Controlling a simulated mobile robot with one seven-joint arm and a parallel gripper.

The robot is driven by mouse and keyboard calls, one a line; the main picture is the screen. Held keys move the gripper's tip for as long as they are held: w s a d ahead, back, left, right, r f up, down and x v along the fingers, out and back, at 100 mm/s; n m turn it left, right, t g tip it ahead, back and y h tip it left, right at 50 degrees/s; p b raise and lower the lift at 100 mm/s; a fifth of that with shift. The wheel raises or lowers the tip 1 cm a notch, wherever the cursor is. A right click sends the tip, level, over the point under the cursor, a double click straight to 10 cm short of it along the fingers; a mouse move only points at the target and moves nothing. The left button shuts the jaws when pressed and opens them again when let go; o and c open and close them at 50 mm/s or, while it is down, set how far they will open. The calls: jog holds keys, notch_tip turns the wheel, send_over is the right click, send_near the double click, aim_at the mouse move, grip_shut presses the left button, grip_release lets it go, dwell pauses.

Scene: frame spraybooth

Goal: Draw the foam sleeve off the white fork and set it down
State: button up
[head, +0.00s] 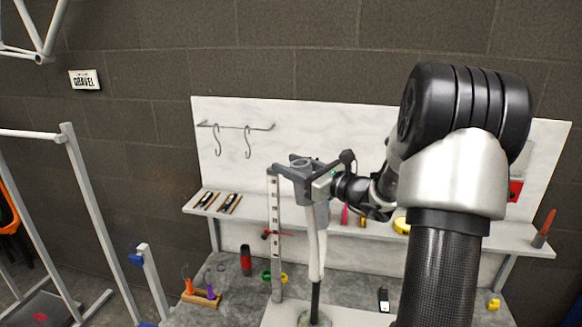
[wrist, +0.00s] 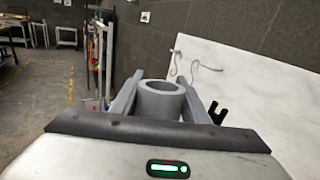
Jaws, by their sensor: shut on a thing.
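The foam sleeve (head: 318,214) is a grey tube, upright, in the middle of the head view. My gripper (head: 303,170) is shut on it near its top, with one finger on each side. In the wrist view the sleeve (wrist: 160,104) stands between the two fingers with its round open top showing. The white fork (head: 316,255) stands upright directly below, its white legs showing under the sleeve. I cannot tell how much of the fork is still inside the sleeve.
A slotted grey upright (head: 275,235) stands close left of the fork. Behind is a white back panel (head: 300,130) with hooks and a shelf (head: 370,229) carrying tools.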

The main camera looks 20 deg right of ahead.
jog(key=shift+r, duration=0.2)
jog(key=shift+w+a+r, duration=0.1)
jog(key=shift+w+r, duration=0.05)
jog(key=shift+r, duration=1.75)
jog(key=shift+a+r, duration=0.1)
jog(key=shift+r, duration=1.8)
jog(key=shift+r, duration=0.1)
jog(key=shift+r, duration=1.95)
